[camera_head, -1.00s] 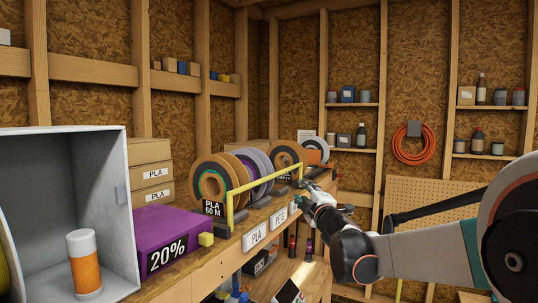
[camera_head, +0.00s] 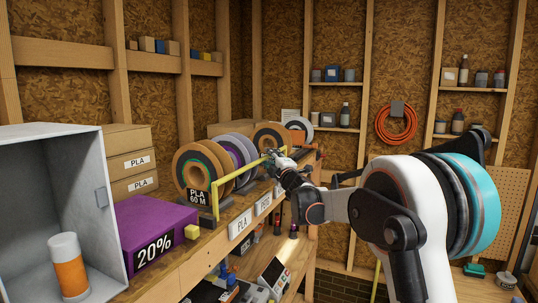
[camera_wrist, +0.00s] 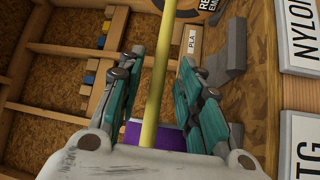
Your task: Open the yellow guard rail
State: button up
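The yellow guard rail (camera_head: 243,169) is a thin bar on upright end posts, running along the front of the filament spools (camera_head: 200,165) on the wooden bench. It stands upright in front of them. My gripper (camera_head: 272,155) is at the rail's far right part and hides some of it. In the wrist view the yellow bar (camera_wrist: 160,75) runs between the two teal fingers of my gripper (camera_wrist: 155,68). The fingers stand apart, with visible gaps on both sides of the bar. The rail's far post is mostly hidden behind my gripper.
A grey open cabinet (camera_head: 60,170) holds an orange-and-white bottle (camera_head: 70,267). Label plates (camera_head: 240,223) line the bench front. Open space lies right of the bench.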

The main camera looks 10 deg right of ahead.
jog(key=shift+w+a+r, duration=0.1)
jog(key=shift+w, duration=0.55)
jog(key=shift+w+a+r, duration=0.1)
jog(key=shift+w, duration=0.55)
grip_shut()
